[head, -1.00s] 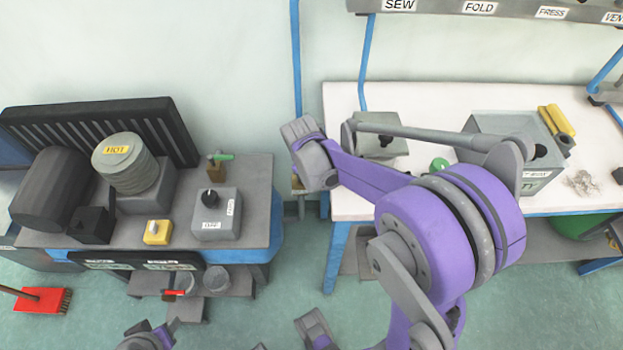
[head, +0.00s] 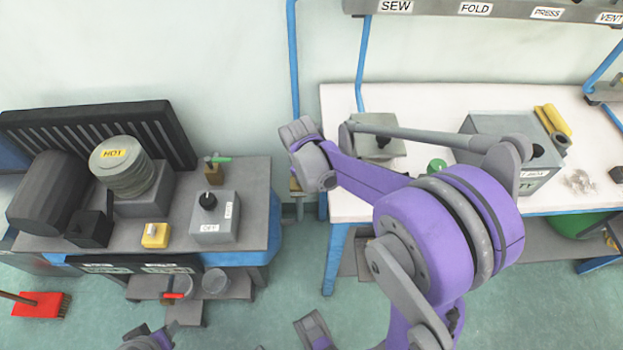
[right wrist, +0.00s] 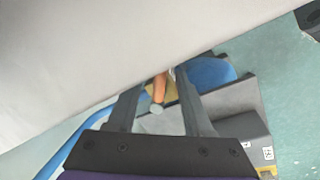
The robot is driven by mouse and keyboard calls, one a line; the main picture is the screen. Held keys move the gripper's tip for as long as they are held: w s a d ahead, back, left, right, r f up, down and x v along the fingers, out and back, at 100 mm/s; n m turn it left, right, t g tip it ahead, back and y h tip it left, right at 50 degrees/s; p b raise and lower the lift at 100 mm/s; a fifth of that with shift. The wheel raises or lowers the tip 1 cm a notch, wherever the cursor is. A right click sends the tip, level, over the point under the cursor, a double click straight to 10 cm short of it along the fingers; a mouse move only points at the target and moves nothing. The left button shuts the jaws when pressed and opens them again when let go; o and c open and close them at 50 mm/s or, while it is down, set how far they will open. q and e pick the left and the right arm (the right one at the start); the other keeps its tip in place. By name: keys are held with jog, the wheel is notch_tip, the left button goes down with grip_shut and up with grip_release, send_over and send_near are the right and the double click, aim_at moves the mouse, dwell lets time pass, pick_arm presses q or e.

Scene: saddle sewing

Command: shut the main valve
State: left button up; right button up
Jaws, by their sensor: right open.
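My right gripper (right wrist: 165,100) is open, its two dark fingers apart. In the right wrist view an orange handle with a grey round end (right wrist: 158,92) shows between the fingers, in front of a yellowish part. I cannot tell whether the fingers touch it, and no label on it shows. In the head view my right wrist hangs before the wall beside the blue post; the fingers are hidden there. A brass-coloured part (head: 297,186) shows just below the wrist, mostly covered. Only grey and purple pieces of my arm show at the bottom edge; no left fingertips are visible.
The left table holds a green-levered fitting (head: 216,160), a grey switch box (head: 215,218), a yellow box (head: 155,235) and a stack marked HOT (head: 124,168). A red-handled part (head: 173,295) sits below. The white bench (head: 440,97) stands right; floor lies between.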

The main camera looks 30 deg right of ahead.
pick_arm(q)
jog(key=shift+r+p, duration=0.85)
jog(key=shift+r, duration=0.05)
pick_arm(e)
notch_tip(320, 180, up, 10)
jog(key=a, duration=0.2)
jog(key=shift+s+r, duration=0.25)
jog(key=shift+s, duration=0.15)
